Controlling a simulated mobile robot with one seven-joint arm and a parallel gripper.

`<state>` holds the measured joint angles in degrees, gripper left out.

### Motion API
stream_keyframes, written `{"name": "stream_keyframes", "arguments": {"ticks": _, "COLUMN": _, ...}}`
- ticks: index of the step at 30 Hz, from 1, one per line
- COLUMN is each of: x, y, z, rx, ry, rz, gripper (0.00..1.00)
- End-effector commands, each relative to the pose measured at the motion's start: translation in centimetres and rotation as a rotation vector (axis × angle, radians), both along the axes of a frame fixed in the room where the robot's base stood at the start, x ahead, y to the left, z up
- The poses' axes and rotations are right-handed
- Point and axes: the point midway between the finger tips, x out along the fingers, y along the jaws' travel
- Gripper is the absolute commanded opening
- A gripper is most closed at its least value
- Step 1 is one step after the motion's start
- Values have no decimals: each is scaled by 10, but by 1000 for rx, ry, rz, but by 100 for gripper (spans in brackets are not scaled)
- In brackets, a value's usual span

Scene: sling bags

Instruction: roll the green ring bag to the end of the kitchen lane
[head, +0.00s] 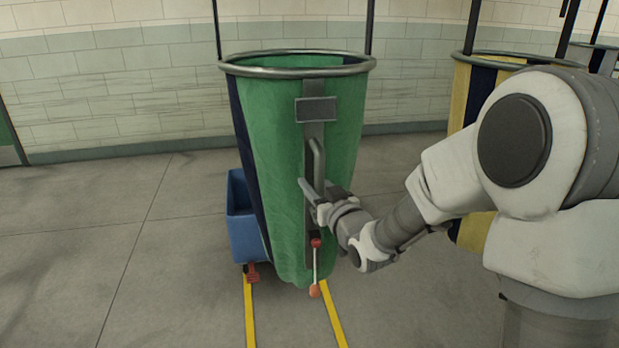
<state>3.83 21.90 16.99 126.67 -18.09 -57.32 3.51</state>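The green ring bag (275,150) hangs upright in the middle of the head view, its mouth held open by a metal ring (298,66) on dark straps. It has a navy stripe down its left side. A grey plate on its front carries an upright grey handle (317,160). My gripper (321,191) is at the lower end of this handle, with its fingers close about it. I cannot tell whether they are closed on it. Two yellow lane lines (249,312) run on the floor below the bag towards the bottom edge.
A blue bin (239,208) stands behind the bag at left, with a red piece (252,272) near its foot. A rod with red and orange ends (316,268) is at the bag's lower front. A yellow-and-navy bag (463,97) hangs at right, partly behind my arm. Left floor is clear.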

Motion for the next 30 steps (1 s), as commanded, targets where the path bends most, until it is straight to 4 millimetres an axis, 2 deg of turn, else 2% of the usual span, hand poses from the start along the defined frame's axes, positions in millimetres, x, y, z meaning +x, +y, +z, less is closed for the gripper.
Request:
{"name": "stream_keyframes", "arguments": {"ticks": 15, "x": -1, "y": -1, "z": 0, "rx": 0, "ry": 0, "rz": 0, "gripper": 40}}
{"name": "stream_keyframes", "arguments": {"ticks": 16, "x": -1, "y": -1, "z": 0, "rx": 0, "ry": 0, "rz": 0, "gripper": 38}}
{"name": "stream_keyframes", "arguments": {"ticks": 22, "x": -1, "y": -1, "z": 0, "rx": 0, "ry": 0, "rz": 0, "gripper": 2}}
{"name": "stream_keyframes", "arguments": {"ticks": 30, "x": -1, "y": -1, "z": 0, "rx": 0, "ry": 0, "rz": 0, "gripper": 0}}
